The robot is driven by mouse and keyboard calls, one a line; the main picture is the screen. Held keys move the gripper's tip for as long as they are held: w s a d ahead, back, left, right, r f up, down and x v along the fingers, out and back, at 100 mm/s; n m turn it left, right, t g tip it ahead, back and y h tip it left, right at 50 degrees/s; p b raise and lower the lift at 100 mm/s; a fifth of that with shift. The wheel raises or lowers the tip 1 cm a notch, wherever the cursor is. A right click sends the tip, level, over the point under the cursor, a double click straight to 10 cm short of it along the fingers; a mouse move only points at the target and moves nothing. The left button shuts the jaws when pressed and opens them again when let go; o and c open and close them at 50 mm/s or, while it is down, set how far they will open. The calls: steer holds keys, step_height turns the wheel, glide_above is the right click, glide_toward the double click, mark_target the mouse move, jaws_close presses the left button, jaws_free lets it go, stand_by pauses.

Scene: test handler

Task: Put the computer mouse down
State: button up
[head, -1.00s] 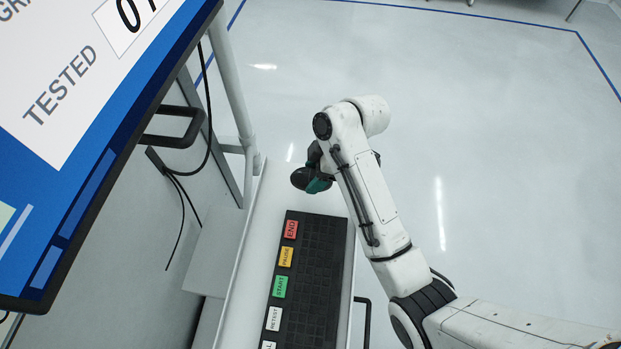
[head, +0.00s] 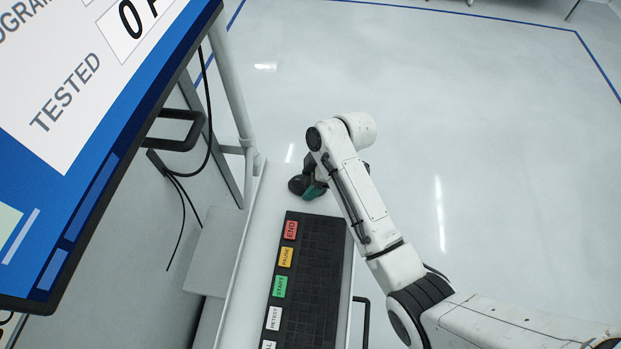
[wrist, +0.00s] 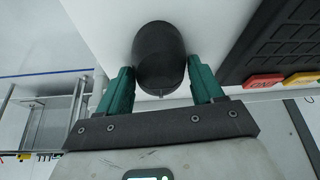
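The black computer mouse (wrist: 159,58) is between the two green fingers of my gripper (wrist: 160,66) in the wrist view, with a finger against each side. In the head view the mouse (head: 297,185) shows at the far end of the white shelf (head: 262,215), beyond the keyboard. My gripper (head: 313,188) is partly hidden behind my wrist there. The mouse is low over the white surface; I cannot tell for certain whether it touches it.
A black keyboard (head: 318,265) with coloured keys lies on the shelf, nearer than the mouse. A large screen (head: 90,130) stands at the left, with a black handle (head: 178,130) and hanging cables. Open floor (head: 480,150) lies right of the shelf.

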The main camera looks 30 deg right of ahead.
steer(key=o, duration=0.4)
steer(key=shift+c, duration=0.2)
steer(key=shift+r, duration=0.25)
steer(key=v, duration=1.2)
steer(key=s+f+m, duration=0.2)
steer(key=s, duration=0.2)
steer(key=s+f+m+h, duration=0.1)
steer(key=s+f+m, duration=0.1)
steer(key=s+f, duration=0.1)
steer(key=s+f+m, duration=0.2)
steer(key=s, duration=0.3)
steer(key=shift+f+g+h+b, duration=0.3)
steer(key=shift+f+h+b, duration=0.05)
steer(key=shift+h+b, duration=0.05)
steer(key=s+d+f+m+h, duration=0.1)
steer(key=s+m, duration=0.2)
steer(key=s, duration=0.4)
steer(key=s+d+m+h, duration=0.1)
steer(key=s+m, duration=0.3)
steer(key=s, duration=0.4)
steer(key=shift+d+f+m+g+h, duration=0.3)
steer(key=shift+d+f+h, duration=0.05)
steer(key=shift+h, duration=0.05)
steer(key=shift+s, duration=0.15)
